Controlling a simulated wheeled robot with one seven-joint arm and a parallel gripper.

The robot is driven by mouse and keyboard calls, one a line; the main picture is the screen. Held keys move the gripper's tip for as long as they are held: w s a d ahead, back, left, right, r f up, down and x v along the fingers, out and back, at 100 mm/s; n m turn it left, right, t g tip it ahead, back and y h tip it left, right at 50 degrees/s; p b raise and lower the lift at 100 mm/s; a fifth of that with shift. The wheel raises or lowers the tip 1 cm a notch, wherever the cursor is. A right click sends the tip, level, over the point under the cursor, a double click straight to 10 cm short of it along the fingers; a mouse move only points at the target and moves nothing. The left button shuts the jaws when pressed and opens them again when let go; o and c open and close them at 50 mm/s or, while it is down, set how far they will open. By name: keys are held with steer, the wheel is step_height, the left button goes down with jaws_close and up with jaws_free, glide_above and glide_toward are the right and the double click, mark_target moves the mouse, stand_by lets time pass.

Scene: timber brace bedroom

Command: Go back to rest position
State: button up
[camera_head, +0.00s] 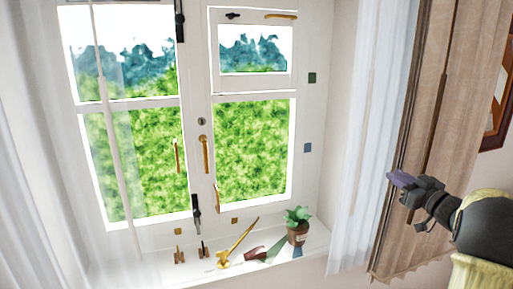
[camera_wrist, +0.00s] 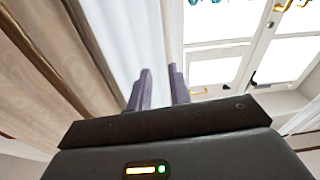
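In the wrist view my gripper (camera_wrist: 160,76) shows two purple fingers pointing up and away. There is a gap between them with white curtain behind it, and nothing is held. The fingers are open and clear of the window.
A white window (camera_head: 195,100) with brass handles fills the middle. Its sill (camera_head: 285,270) bears a potted plant (camera_head: 298,228) and small brass pieces.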

steer(key=s+a+f+m+g+h, duration=0.3)
steer(key=a+f+h, duration=0.1)
steer(key=a+f, duration=0.2)
steer(key=s+a+f+m+g+h, duration=0.2)
steer(key=a+f+m+h, duration=0.15)
steer(key=a+f, duration=0.3)
steer(key=s+a+f+g, duration=0.3)
steer(key=s+a+f, duration=0.1)
steer(key=s, duration=0.4)
steer(key=s+a+f+n+g+b, duration=0.1)
steer(key=s+a+f+g, duration=0.2)
steer(key=s, duration=0.5)
steer(key=s+a+f+g+y, duration=0.1)
steer(key=s+a+f+g, duration=0.3)
steer(key=s, duration=0.4)
step_height(320, 180, down, 2)
steer(key=shift+s+a+f, duration=0.15)
steer(key=shift+a, duration=0.75)
